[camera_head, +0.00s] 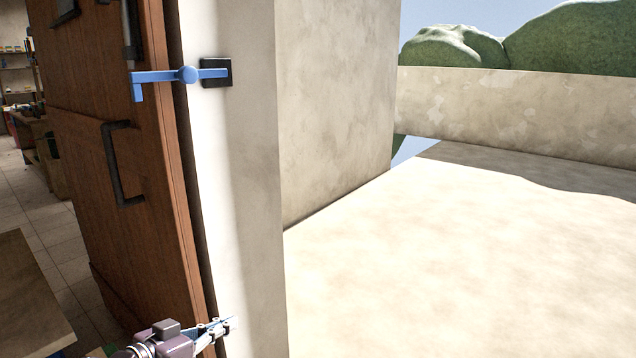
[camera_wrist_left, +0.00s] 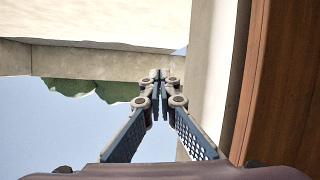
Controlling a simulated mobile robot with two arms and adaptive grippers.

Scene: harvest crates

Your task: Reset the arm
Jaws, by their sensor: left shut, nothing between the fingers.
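My left gripper (camera_head: 222,328) shows at the bottom of the head view, low in front of the pale wall edge beside the wooden door. In the left wrist view the same gripper (camera_wrist_left: 158,76) has its fingertips together with nothing between them. The wrist view shows wall, sky and green hills behind the fingers. My right gripper is in neither view.
A brown wooden door (camera_head: 130,190) with a dark handle (camera_head: 118,165) stands at the left. A blue latch (camera_head: 187,75) reaches from the door to the pale wall (camera_head: 235,170). A room with shelves lies further left. Pale open ground (camera_head: 460,260) spreads at the right, with a low wall (camera_head: 500,105) behind.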

